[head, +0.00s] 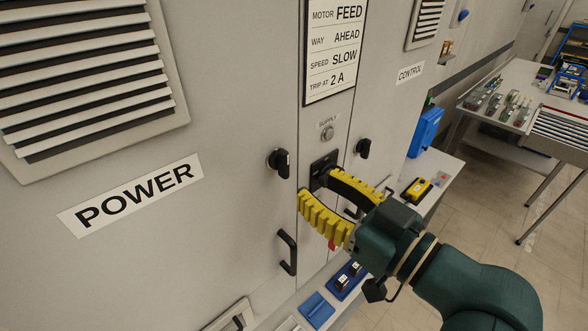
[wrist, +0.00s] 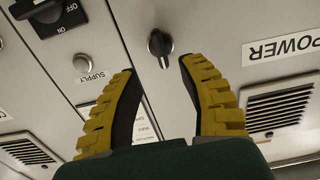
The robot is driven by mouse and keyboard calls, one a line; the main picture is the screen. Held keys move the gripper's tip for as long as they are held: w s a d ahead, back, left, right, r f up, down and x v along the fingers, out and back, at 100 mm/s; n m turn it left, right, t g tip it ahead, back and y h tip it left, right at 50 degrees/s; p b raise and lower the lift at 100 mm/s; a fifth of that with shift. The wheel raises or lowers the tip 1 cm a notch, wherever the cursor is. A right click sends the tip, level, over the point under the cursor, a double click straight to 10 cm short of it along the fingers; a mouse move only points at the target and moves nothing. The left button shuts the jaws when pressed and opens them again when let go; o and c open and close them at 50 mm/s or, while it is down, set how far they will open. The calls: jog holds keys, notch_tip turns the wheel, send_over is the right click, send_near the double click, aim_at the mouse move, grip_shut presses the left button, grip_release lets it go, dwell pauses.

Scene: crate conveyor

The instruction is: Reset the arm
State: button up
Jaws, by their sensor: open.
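My gripper (head: 317,184) has two yellow ribbed fingers spread apart with nothing between them. It is in front of the grey cabinet, by the narrow panel between the POWER and CONTROL doors. In the wrist view the open fingers (wrist: 157,66) point toward a black door knob (wrist: 160,44), which shows just beyond the gap between the tips. The same knob (head: 280,163) is left of the fingers in the head view. A black ON/OFF switch (wrist: 52,16) is at the upper left of the wrist view. In the head view the fingers partly cover its housing (head: 322,166).
A POWER label (head: 131,196) marks the left door, which has a black pull handle (head: 288,252). A SUPPLY lamp (head: 327,132) is above the switch. A ledge with blue items (head: 317,309) runs below. A worktable (head: 510,75) stands right, with open floor before it.

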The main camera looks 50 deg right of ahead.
jog(key=s, duration=0.3)
jog(key=shift+s+a, duration=0.25)
jog(key=shift+s, duration=0.1)
jog(key=w+a+r+n+y, duration=0.1)
jog(key=w+a, duration=0.3)
jog(key=a, duration=0.4)
jog(key=w+a+r+n+y, duration=0.1)
jog(key=w+a+y, duration=0.3)
jog(key=a, duration=0.4)
jog(key=w+a+r+n+t+y, duration=0.1)
jog(key=w+a+n+y, duration=0.1)
jog(key=a, duration=0.6)
jog(key=shift+w+a+n+y, duration=0.15)
jog(key=shift+w+n, duration=0.2)
jog(key=shift+w, duration=0.3)
jog(key=shift+w+a+n+y, duration=0.15)
jog(key=shift+w+n, duration=0.2)
jog(key=shift+w, duration=0.25)
jog(key=s+d+r+m+t+h+p, duration=0.2)
jog(key=s+d+r+m+t+h, duration=0.15)
jog(key=r+h, duration=0.25)
notch_tip(320, 180, up, 19)
jog(key=p, duration=1.9)
jog(key=shift+d+r+m, duration=0.15)
jog(key=shift+d+m, duration=0.25)
jog(key=shift+m, duration=0.05)
